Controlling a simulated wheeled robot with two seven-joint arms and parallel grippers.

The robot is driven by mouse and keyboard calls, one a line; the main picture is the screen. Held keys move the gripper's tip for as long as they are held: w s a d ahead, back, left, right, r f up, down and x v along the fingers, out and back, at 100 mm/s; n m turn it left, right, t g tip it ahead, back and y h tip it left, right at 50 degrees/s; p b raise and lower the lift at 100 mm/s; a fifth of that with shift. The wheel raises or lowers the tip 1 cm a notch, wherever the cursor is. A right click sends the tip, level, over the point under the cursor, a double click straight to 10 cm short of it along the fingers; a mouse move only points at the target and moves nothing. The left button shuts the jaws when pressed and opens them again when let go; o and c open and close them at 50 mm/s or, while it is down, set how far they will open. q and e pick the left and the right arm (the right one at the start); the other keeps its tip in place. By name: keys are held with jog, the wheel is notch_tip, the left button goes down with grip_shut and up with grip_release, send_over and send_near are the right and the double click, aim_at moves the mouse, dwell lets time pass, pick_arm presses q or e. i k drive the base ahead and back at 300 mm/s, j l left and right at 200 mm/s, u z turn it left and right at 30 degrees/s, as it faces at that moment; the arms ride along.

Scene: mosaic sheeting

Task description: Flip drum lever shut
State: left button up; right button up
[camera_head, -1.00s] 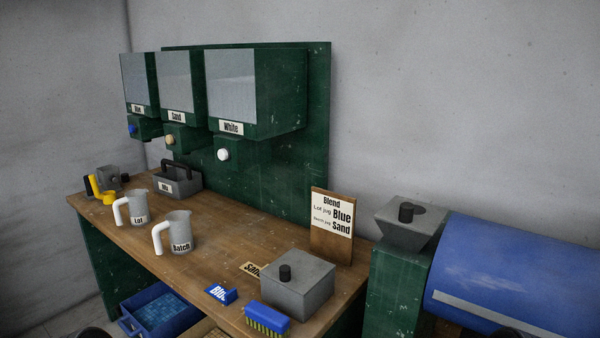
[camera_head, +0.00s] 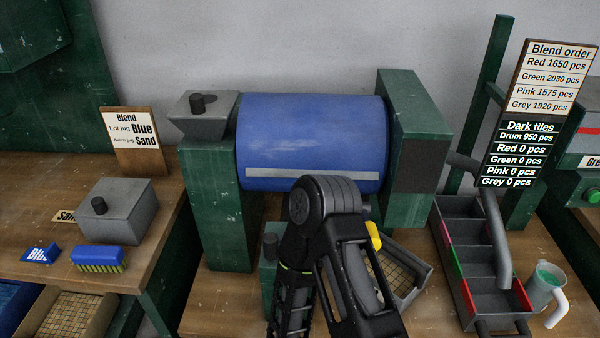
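The blue drum (camera_head: 310,130) lies on its side between two green stands, with a pale strip along its lower front. A small yellow piece (camera_head: 374,236) shows below the drum's right end, partly behind my black arm. I cannot tell whether it is the drum lever or how it is set. My arm, likely the right one, rises in front of the drum and covers its lower middle. Its fingertips do not show. My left gripper is not in view.
A grey hopper (camera_head: 203,114) tops the left stand. A tiled tray (camera_head: 402,274) sits under the drum. A divided grey bin (camera_head: 466,250) and a jug (camera_head: 545,284) stand to the right. A grey box (camera_head: 118,212) and a blue brush (camera_head: 99,258) lie on the left bench.

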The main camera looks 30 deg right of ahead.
aim_at(371, 226)
jog(key=k+l+z, duration=0.1)
jog(key=z, duration=0.3)
jog(key=k+l+z, duration=0.2)
jog(key=z, duration=0.25)
jog(key=k+l+z, duration=0.1)
jog(key=z, duration=0.3)
